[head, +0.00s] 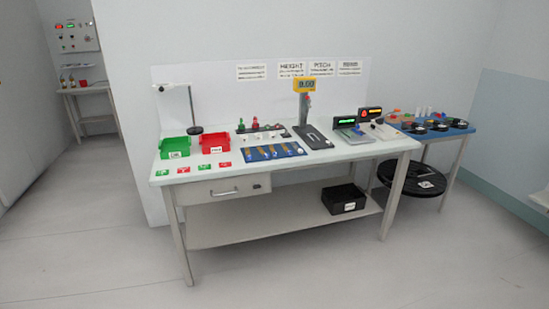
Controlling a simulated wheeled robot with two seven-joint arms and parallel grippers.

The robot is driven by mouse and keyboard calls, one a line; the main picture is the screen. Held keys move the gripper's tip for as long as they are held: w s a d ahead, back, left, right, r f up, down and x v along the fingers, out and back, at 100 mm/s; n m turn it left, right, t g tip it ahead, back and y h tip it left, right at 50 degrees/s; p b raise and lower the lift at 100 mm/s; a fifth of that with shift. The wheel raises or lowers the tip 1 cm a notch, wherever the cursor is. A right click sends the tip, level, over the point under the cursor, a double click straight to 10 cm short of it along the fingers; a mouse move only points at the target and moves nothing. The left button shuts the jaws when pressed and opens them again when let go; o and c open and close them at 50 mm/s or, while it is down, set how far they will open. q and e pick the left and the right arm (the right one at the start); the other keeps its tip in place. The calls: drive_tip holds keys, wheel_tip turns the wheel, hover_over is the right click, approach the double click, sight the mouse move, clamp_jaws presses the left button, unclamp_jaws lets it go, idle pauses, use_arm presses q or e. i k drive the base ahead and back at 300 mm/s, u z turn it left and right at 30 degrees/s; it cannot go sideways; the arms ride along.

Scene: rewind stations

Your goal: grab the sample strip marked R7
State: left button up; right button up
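I see no strip that I can read as R7; the labels are too small from here. A white workbench (215,231) stands ahead of me. On its top lies a blue mat or tray (247,155) with several small upright or lying pieces in it, too small to identify. Several small green and red cards (197,168) lie along the front left edge of the top, their marks unreadable. Neither of my grippers shows in the head view.
A green bin (174,147) and a red bin (213,144) stand on the bench, with a digital gauge (305,85) behind. A black bin (344,199) sits on the lower shelf. A blue table (462,132) stands at right. The floor in front is clear.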

sight(266, 156)
drive_tip(key=u, duration=0.25)
drive_tip(key=i, duration=1.6)
drive_tip(key=u, duration=0.6)
drive_tip(key=i, duration=0.85)
drive_tip(key=z, duration=0.35)
